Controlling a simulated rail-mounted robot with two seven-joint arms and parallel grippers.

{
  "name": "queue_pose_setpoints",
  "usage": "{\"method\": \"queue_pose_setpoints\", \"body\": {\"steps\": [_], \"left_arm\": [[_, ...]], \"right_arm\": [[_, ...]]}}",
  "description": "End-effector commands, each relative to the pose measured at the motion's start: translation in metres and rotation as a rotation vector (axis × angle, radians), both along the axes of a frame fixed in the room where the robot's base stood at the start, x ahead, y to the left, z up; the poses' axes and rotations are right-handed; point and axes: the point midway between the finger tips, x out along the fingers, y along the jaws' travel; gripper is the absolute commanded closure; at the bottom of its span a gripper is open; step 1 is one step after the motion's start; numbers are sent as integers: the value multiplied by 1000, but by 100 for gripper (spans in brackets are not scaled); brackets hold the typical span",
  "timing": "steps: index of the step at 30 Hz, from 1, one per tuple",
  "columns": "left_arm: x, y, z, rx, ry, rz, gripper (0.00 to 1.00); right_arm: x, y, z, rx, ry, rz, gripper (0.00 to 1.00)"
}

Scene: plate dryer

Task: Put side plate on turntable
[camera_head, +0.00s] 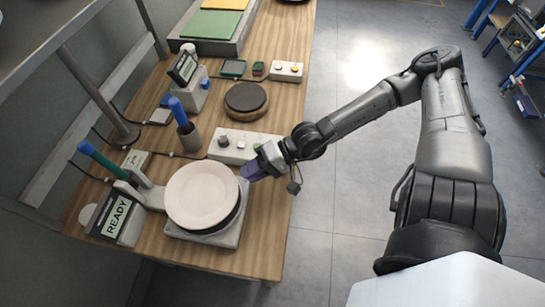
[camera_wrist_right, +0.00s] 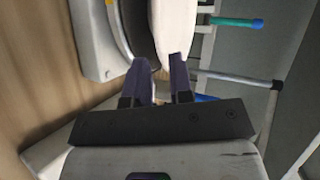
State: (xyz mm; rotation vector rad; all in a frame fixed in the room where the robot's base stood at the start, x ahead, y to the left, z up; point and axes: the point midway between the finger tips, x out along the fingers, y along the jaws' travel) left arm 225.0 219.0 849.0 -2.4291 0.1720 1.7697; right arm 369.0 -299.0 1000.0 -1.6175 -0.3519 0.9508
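The side plate (camera_head: 200,192), round and off-white, is over the dark round turntable (camera_head: 236,222) on a pale square base (camera_head: 222,238). The turntable's dark edge shows at the plate's lower right. Whether the plate rests flat on it I cannot tell. My right gripper (camera_head: 250,170) is at the plate's upper right rim. In the right wrist view its two dark fingers (camera_wrist_right: 160,72) stand apart with a gap between them. The plate (camera_wrist_right: 175,25) and the dark turntable (camera_wrist_right: 140,30) lie just beyond the fingertips. My left gripper is out of view.
A READY display (camera_head: 115,217) stands left of the turntable. A holder with a blue handle (camera_head: 189,137), a pale control box (camera_head: 240,147) and a brown round disc (camera_head: 246,97) are farther back. The table's right edge is close to my right gripper, with open floor beyond.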

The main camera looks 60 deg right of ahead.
Motion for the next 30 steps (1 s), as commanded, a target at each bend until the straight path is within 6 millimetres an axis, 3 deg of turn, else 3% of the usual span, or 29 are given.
{"method": "queue_pose_setpoints", "body": {"steps": [15, 30], "left_arm": [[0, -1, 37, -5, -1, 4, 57], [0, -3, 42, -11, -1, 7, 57]], "right_arm": [[-30, -33, 23, -3, 0, 2, 79], [-39, -42, 25, 0, -1, 1, 79]]}}
